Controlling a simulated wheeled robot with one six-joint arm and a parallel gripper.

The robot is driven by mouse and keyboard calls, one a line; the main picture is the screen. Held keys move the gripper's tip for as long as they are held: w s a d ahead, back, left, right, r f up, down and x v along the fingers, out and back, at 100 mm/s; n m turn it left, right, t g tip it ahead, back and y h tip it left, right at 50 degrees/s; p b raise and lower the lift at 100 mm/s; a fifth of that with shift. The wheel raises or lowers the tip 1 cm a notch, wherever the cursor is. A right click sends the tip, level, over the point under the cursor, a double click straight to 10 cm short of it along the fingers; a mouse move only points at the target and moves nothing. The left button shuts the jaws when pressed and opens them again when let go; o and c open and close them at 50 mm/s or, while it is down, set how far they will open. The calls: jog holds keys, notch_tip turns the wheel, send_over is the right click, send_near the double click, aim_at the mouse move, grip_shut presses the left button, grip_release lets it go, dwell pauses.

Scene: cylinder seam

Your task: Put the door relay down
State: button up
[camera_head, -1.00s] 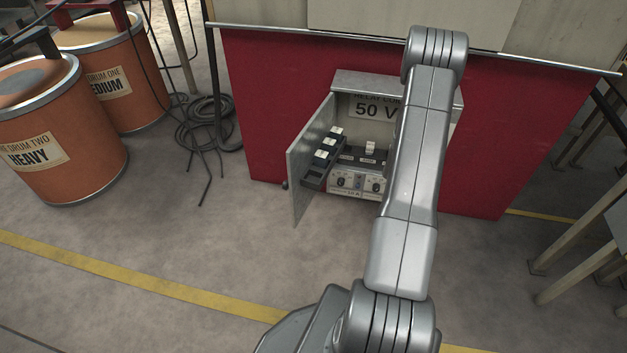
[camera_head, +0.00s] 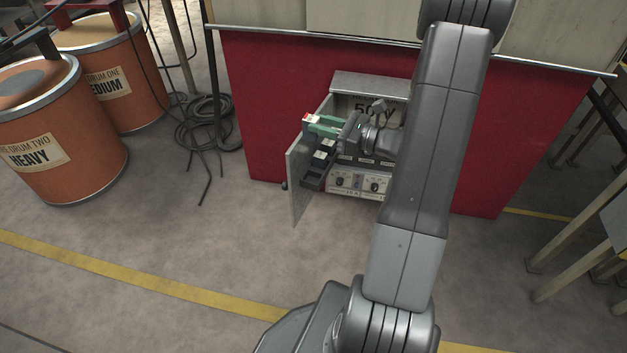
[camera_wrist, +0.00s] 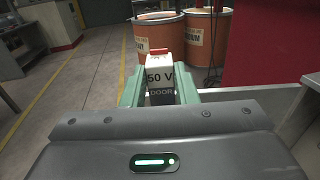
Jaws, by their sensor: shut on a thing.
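The door relay (camera_wrist: 160,78) is a small pale block marked "50 V DOOR" with a red top. In the wrist view it sits between the green fingers of my gripper (camera_wrist: 159,92), which are shut on it. In the head view the relay's red and white end (camera_head: 309,118) shows at the tip of my gripper (camera_head: 322,124). My gripper is at the upper end of the dark rack (camera_head: 313,175) on the inside of the open cabinet door (camera_head: 297,185). I cannot tell whether the relay touches the rack.
The grey relay cabinet (camera_head: 368,83) stands open against a red panel (camera_head: 265,100), with knobs low inside. My arm covers its right side. Two orange drums (camera_head: 70,165) and coiled cable (camera_head: 207,128) are at left. The floor in front is clear.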

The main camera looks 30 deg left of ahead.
aim_at(321, 179)
notch_tip(321, 179, down, 18)
jog(key=b, duration=0.5)
jog(key=shift+w+r+b, duration=0.15)
jog(key=shift+b, duration=0.25)
jog(key=shift+f, duration=0.2)
jog(key=o, duration=1)
jog(key=shift+r, duration=0.1)
jog(key=shift+r, duration=0.1)
jog(key=d, duration=0.4)
jog(key=d+p, duration=0.1)
jog(key=d, duration=0.3)
jog(key=d+p, duration=0.1)
jog(key=d, duration=0.3)
jog(key=shift+w, duration=0.25)
